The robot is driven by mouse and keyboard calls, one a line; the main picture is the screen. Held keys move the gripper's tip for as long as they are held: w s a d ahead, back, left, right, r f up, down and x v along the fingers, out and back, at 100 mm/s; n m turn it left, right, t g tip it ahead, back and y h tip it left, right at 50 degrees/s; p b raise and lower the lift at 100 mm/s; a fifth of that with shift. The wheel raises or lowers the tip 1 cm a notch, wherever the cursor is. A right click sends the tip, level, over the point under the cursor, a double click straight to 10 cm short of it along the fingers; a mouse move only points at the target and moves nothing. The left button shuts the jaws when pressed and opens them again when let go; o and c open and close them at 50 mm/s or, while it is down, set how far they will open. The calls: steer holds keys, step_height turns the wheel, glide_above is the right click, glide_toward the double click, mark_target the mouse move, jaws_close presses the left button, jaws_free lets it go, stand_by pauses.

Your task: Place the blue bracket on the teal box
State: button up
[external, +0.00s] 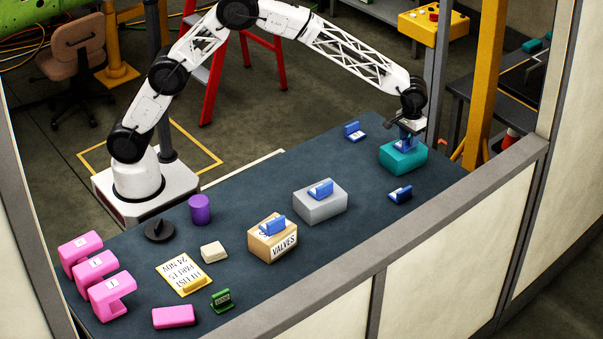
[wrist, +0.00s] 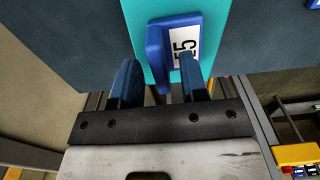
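The teal box (external: 403,160) stands at the right end of the dark bench mat. A blue bracket (external: 404,146) sits on top of it, partly hidden by my gripper (external: 407,133). In the wrist view the blue bracket (wrist: 158,45) lies against the teal top (wrist: 140,12), with a white label beside its raised plate. My gripper also shows there (wrist: 160,65). Its two blue fingers are apart, one on each side of the raised plate, with visible gaps. Whether the bracket's underside touches the box fully is hidden.
More blue brackets lie on the mat behind (external: 354,131) and in front (external: 400,194), on a grey box (external: 320,203) and on a wooden VALVES box (external: 272,240). A purple cylinder (external: 199,210) and pink parts (external: 110,294) are at left. Mat around the teal box is mostly clear.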

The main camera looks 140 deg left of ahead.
step_height(320, 180, up, 11)
stand_by(0.6)
steer(key=shift+r, duration=0.1)
stand_by(0.3)
stand_by(0.4)
